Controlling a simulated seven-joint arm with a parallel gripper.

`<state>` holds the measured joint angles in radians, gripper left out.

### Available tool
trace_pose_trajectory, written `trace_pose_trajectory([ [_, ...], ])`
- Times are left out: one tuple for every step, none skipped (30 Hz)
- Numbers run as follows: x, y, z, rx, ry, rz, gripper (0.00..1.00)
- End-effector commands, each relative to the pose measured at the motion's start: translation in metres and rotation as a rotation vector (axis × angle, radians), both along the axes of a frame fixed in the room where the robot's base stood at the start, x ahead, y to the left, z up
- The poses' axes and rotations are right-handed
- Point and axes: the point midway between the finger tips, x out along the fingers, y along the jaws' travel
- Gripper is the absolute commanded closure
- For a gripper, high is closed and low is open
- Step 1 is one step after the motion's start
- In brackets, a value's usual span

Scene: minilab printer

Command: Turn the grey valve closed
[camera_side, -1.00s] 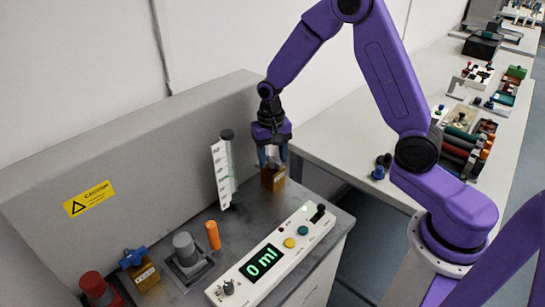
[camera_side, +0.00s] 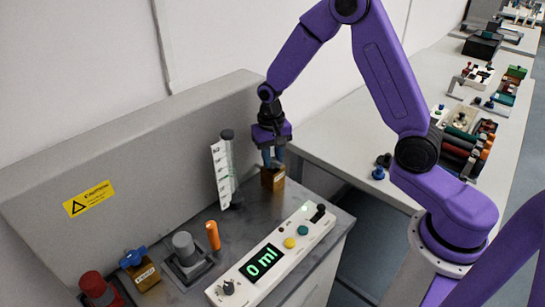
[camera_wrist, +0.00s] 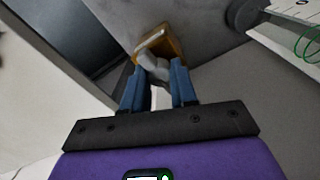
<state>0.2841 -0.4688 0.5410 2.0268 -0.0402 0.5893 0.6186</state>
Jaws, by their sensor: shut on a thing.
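The grey valve has a brown block body (camera_side: 272,179) at the right rear of the bench in the side view. Its grey handle (camera_wrist: 152,66) shows in the wrist view, on top of the same brown block (camera_wrist: 160,43). My gripper (camera_side: 272,163) points down over the block. In the wrist view its blue fingers (camera_wrist: 158,78) stand on both sides of the grey handle, shut on it. In the side view the fingers and block hide the handle, so its exact angle is hard to tell.
A graduated cylinder (camera_side: 227,165) stands close left of my gripper. A white panel (camera_side: 272,256) reading 0 ml lies in front. A blue-handled valve (camera_side: 133,257), a grey knob (camera_side: 185,246), an orange peg (camera_side: 213,235) and a red knob (camera_side: 95,286) are further left.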

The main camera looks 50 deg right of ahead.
Motion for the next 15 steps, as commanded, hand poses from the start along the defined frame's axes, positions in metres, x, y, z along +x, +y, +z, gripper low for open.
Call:
trace_pose_trajectory([
  [0.0000, 0.0000, 0.0004, -0.001, 0.000, 0.024, 1.00],
  [0.0000, 0.0001, 0.0004, -0.001, 0.001, 0.044, 1.00],
  [-0.0001, 0.0003, 0.0004, -0.001, 0.000, 0.070, 1.00],
  [-0.0002, 0.0004, 0.0004, -0.001, 0.001, 0.092, 1.00],
  [-0.0002, 0.0004, 0.0004, -0.001, 0.001, 0.116, 1.00],
  [-0.0002, 0.0004, 0.0004, -0.001, 0.000, 0.148, 1.00],
  [-0.0001, 0.0003, 0.0004, -0.001, 0.001, 0.174, 1.00],
  [-0.0001, 0.0002, 0.0004, -0.001, 0.001, 0.201, 1.00],
  [-0.0001, 0.0003, 0.0004, -0.001, 0.001, 0.238, 1.00],
  [-0.0002, 0.0003, 0.0004, -0.001, 0.001, 0.267, 1.00],
  [-0.0001, 0.0005, 0.0004, -0.001, 0.000, 0.296, 1.00],
  [-0.0002, 0.0006, 0.0005, -0.001, 0.000, 0.334, 1.00],
  [-0.0001, 0.0007, 0.0005, -0.001, 0.000, 0.363, 1.00],
  [0.0000, 0.0007, 0.0005, -0.001, 0.000, 0.392, 1.00],
  [0.0000, 0.0007, 0.0005, -0.001, 0.000, 0.429, 1.00],
])
